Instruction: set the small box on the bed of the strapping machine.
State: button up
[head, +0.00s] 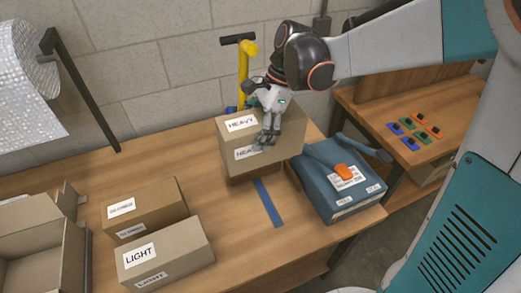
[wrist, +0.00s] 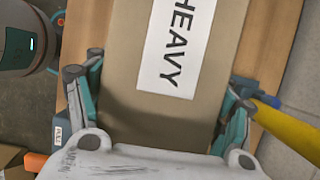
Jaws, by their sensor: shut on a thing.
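My gripper (head: 266,140) is shut on a cardboard box marked HEAVY (head: 288,138), at the back middle of the table in the head view. In the wrist view the box (wrist: 165,110) lies between the two fingers, its label facing up. The box is upright; a dark brown patch shows under its front edge, and I cannot tell whether it touches the table. Two smaller boxes, one marked LIGHT (head: 175,257) and a browner one (head: 150,215), stand at the front left.
A blue strip (head: 267,203) lies on bare table (head: 240,230). An open carton (head: 48,262) is far left, below a bubble-wrap roll (head: 32,100).

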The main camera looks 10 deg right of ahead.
notch_tip(320, 180, down, 18)
jog(key=b, duration=0.5)
jog(key=shift+f, duration=0.15)
jog(key=o, duration=2.1)
jog(key=shift+f, duration=0.1)
